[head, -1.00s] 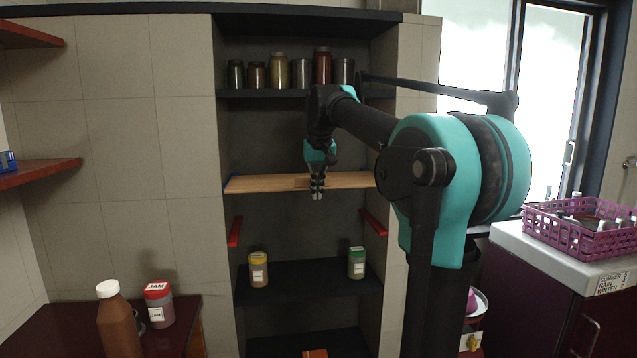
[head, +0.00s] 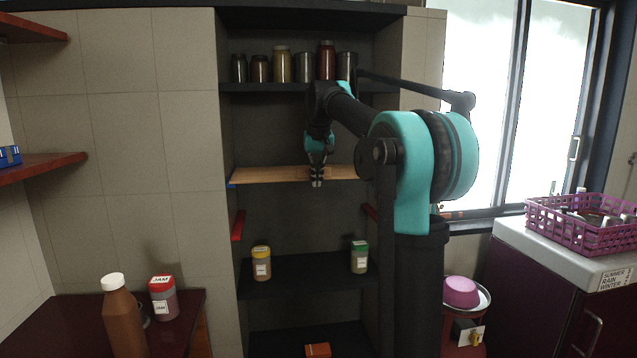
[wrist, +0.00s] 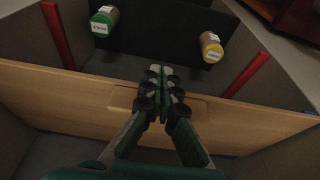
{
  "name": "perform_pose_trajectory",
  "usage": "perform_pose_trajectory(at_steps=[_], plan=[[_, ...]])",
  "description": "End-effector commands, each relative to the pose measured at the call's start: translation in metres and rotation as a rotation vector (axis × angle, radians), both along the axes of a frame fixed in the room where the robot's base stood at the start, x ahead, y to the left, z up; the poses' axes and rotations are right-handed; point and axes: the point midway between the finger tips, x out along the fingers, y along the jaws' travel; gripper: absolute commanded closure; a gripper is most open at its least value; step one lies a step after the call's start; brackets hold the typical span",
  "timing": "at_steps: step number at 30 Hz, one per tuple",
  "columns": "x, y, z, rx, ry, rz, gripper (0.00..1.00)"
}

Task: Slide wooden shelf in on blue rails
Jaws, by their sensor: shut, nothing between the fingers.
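The wooden shelf (head: 262,174) lies roughly level across the dark alcove, below the row of jars. It also spans the wrist view (wrist: 60,98), with a shallow recess near its middle. A small piece of blue rail (head: 231,183) shows at the shelf's left end; a bit of blue also shows at the right edge of the wrist view. My gripper (head: 317,184) is shut and empty, in front of the shelf's middle. In the wrist view my gripper (wrist: 160,85) overlaps the recess; I cannot tell whether it touches the wood.
Red rails (head: 238,225) sit lower on the alcove walls, unoccupied. A yellow-lidded jar (head: 261,264) and a green-lidded jar (head: 359,258) stand on the dark shelf below. Several jars (head: 282,65) stand above. A purple basket (head: 580,228) is on the right counter.

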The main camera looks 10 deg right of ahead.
Motion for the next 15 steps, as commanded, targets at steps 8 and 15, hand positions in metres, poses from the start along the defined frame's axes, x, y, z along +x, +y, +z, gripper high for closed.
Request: perform_pose_trajectory(at_steps=[8,15], plan=[[0.043,0.0,0.0,0.0,-0.001,0.0,1.0],[0.051,0.0,0.0,0.0,-0.001,0.0,1.0]])
